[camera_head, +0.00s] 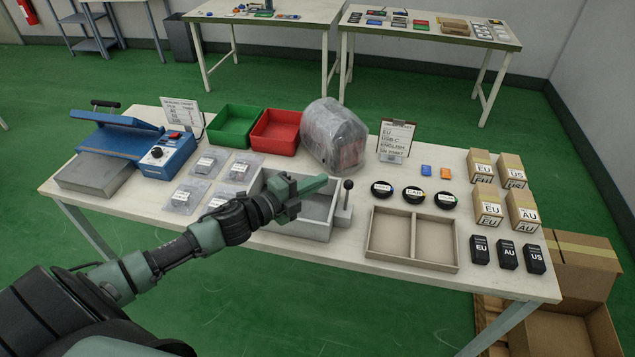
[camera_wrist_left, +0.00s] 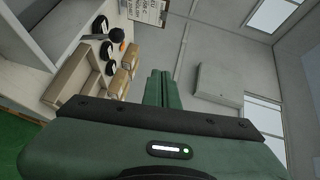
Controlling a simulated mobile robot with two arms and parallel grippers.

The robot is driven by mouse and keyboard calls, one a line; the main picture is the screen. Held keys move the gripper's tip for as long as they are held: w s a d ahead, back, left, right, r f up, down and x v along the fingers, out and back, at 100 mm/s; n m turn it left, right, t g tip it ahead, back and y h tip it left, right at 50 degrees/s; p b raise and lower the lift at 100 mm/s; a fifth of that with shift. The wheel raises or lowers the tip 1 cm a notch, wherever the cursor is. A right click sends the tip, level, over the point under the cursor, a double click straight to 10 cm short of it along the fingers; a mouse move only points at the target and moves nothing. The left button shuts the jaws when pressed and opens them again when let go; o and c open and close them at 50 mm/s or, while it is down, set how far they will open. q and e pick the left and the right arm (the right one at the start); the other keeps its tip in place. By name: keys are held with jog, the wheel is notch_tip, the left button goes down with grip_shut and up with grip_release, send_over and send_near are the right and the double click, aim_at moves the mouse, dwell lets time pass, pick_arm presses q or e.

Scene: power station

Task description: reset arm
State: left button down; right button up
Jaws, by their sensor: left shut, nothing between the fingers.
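My left gripper (camera_head: 311,186) reaches in from the lower left in the head view. It hovers over the grey open box with a lever (camera_head: 301,229) near the front middle of the table. Its green fingers are together with nothing between them. In the left wrist view the shut fingers (camera_wrist_left: 160,89) point ahead, with the wall behind them. My right gripper is not in view.
The white table (camera_head: 327,262) holds a blue sealing machine (camera_head: 166,155), a green bin (camera_head: 234,125), a red bin (camera_head: 276,131), a wrapped bundle (camera_head: 333,135), a two-part tray (camera_head: 411,261) and several small boxes. Cardboard boxes (camera_head: 582,270) stand at the right.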

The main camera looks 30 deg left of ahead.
pick_arm(q)
jog(key=shift+s, duration=0.1)
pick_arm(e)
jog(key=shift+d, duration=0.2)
pick_arm(q)
jog(key=s+d+f+n+g+y, duration=0.2)
jog(key=s+d+f+n+g, duration=0.15)
jog(key=s+n, duration=0.45)
jog(key=s+d+f+n+g+y, duration=0.25)
jog(key=s+f+n+g, duration=0.2)
jog(key=s, duration=0.85)
jog(key=s+d+f+n+g+y, duration=0.1)
jog(key=s+d+f+n+g, duration=0.25)
jog(key=s+n, duration=0.5)
jog(key=s+f+m+g+b, duration=0.2)
jog(key=s+f, duration=0.1)
jog(key=f, duration=2.4)
jog(key=s+a+f+b, duration=0.1)
jog(key=s+a+f, duration=0.1)
jog(key=s+f, duration=1.4)
jog(key=shift+s+a+f+g, duration=0.4)
jog(key=shift+f+g, duration=0.05)
jog(key=shift+f, duration=0.4)
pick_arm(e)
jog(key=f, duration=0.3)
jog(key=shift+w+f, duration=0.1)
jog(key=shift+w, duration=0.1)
